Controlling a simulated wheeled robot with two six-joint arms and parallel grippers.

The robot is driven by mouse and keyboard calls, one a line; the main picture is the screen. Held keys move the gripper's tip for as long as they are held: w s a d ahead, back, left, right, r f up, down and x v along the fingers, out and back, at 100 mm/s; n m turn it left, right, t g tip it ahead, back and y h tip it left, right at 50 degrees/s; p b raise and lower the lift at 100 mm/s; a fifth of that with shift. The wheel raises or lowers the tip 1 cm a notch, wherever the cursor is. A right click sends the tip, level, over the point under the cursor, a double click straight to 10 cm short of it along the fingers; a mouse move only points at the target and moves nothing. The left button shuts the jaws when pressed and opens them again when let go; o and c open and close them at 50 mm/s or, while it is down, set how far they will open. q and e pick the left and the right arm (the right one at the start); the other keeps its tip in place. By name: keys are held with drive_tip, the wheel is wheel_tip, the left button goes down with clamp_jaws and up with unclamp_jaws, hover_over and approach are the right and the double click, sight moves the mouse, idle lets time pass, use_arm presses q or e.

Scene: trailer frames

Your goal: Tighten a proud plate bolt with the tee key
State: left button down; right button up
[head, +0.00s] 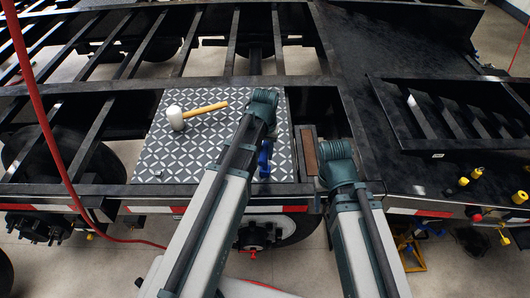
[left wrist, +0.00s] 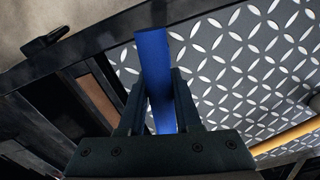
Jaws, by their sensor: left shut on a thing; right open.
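The patterned steel plate (head: 195,150) lies on the black trailer frame. The blue tee key (head: 264,160) is over the plate's right side, partly hidden by my left arm. In the left wrist view its blue bar (left wrist: 155,75) is between the fingers of my left gripper (left wrist: 155,100), which is shut on it.
A white-headed mallet (head: 175,118) with a wooden handle lies on the plate. A brown block (head: 310,155) is between the plate and my right wrist. A red hose (head: 40,100) hangs at the left. Open gaps lie between the crossbars.

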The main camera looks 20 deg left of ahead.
sight(265, 148)
use_arm(q)
drive_tip(key=shift+r, duration=0.1)
drive_tip(key=shift+r+p, duration=0.15)
drive_tip(key=shift+p, duration=0.2)
drive_tip(key=shift+r+p, duration=2.2)
drive_tip(key=shift+r, duration=0.1)
drive_tip(key=shift+s+f, duration=0.1)
